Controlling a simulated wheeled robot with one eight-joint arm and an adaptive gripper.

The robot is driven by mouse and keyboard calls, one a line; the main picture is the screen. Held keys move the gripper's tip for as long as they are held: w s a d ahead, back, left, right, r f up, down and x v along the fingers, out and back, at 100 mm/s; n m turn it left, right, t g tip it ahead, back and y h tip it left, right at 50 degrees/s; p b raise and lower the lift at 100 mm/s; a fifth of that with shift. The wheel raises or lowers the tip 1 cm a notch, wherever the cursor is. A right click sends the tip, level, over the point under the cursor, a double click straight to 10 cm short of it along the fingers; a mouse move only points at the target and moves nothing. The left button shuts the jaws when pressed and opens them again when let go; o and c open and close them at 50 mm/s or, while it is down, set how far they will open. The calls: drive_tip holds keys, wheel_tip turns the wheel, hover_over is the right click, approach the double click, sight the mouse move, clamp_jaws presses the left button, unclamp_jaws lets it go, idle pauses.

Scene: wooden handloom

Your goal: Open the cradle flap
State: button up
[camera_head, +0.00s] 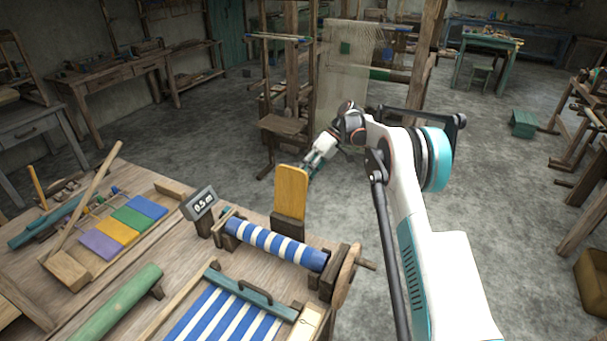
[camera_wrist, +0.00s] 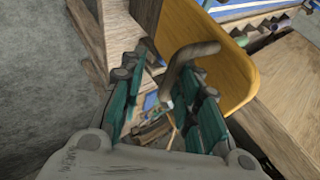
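A yellow-orange flap (camera_head: 291,188), which I take to be the cradle flap, stands upright at the workbench's far edge. In the wrist view the flap (camera_wrist: 223,72) fills the upper middle, with a bent wooden handle (camera_wrist: 180,70) sticking out from it. My gripper (camera_head: 312,166) is behind and to the right of the flap in the head view, partly close to its edge. In the wrist view my gripper (camera_wrist: 160,76) has its two teal fingers apart. The handle reaches between them, nearer the right finger; whether it touches that finger I cannot tell.
A loom (camera_head: 345,80) stands behind. Grey floor (camera_head: 225,150) is open between bench and loom.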

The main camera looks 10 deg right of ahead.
drive_tip(key=shift+w+f, duration=0.1)
drive_tip(key=shift+w, duration=0.05)
idle(0.6)
drive_tip(key=v, duration=1.2)
